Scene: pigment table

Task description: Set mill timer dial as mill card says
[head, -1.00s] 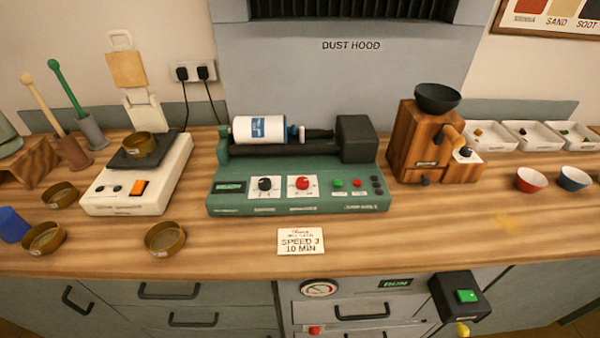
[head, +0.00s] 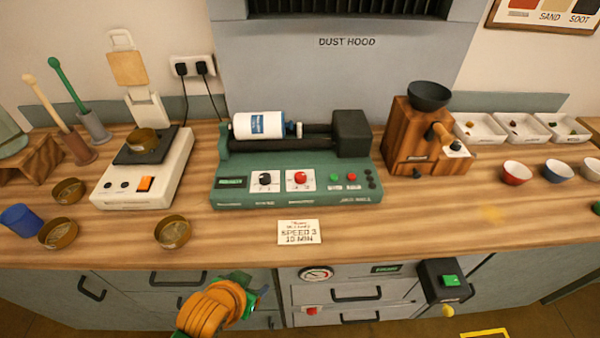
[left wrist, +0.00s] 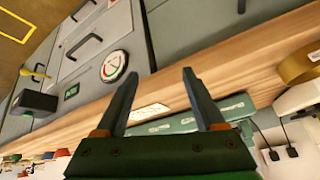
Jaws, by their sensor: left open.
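The green mill (head: 225,196) stands mid-counter with a white jar (head: 259,125) lying on its rollers. Its front panel has a black dial (head: 265,180) and, right of it, a red dial (head: 300,178); their scale marks are too small to read. My left gripper (head: 262,296) is low in front of the counter, below and left of the card, apart from the mill. The left wrist view shows its fingers (left wrist: 160,73) open and empty, with the mill's green edge (left wrist: 180,125) beyond. My right gripper is out of view.
A white scale (head: 145,180) and several brown dishes (head: 172,232) stand left of the mill. A wooden grinder (head: 415,140) stands right. Below the counter edge are drawer handles (head: 358,295), a gauge (head: 316,273) and a black switch box (head: 440,280). The counter around the card is clear.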

